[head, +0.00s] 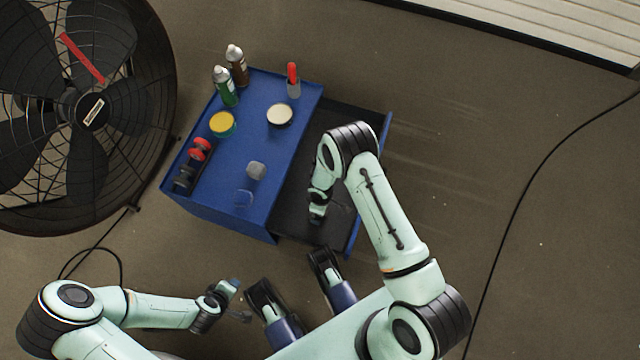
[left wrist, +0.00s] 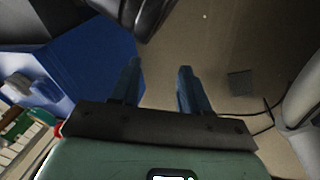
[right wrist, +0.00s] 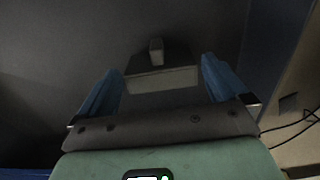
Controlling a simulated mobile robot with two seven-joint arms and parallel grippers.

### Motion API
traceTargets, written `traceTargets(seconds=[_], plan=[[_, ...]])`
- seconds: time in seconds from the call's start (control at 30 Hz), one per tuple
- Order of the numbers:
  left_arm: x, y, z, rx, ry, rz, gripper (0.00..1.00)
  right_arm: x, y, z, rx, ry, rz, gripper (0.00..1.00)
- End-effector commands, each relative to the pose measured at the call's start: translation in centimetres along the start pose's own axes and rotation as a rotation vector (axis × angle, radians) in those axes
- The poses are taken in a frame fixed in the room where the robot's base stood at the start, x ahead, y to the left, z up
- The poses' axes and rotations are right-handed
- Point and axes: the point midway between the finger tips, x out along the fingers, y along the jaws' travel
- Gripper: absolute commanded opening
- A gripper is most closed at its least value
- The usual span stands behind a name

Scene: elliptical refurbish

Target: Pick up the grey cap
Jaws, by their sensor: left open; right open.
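In the right wrist view, a grey block with a small upright tab (right wrist: 160,80) sits in the dark drawer between and beyond my right fingers; I cannot tell whether this is the cap. My right gripper (head: 317,213) is open over the pulled-out drawer (head: 340,125). My left gripper (head: 238,300) is open and empty, off the cart's near side.
A green can (head: 225,88), brown bottle (head: 237,65), yellow-topped tin (head: 222,124), pale-topped tin (head: 280,115), red-handled tool (head: 293,80) and bluish clear piece (head: 244,197) stand or lie on the cart. A large fan (head: 90,110) is left. Floor at right is mostly clear, with a cable (head: 514,220).

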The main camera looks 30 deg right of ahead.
Motion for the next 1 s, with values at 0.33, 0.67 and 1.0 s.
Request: traceTargets(seconds=[0.33,0.67,1.0], plan=[[2.2,-2.6,3.4,-0.026,-0.105,-0.047,0.46,4.5,0.1,-0.2,0.001,-0.002,-0.002,1.0],[2.1,-2.6,3.4,-0.027,-0.104,-0.047,0.46,4.4,0.1,-0.2,0.001,-0.001,-0.001,0.67],[2.0,-2.6,3.3,-0.026,-0.102,-0.046,0.46,4.3,0.1,-0.3,0.001,0.0,-0.001,0.66]])
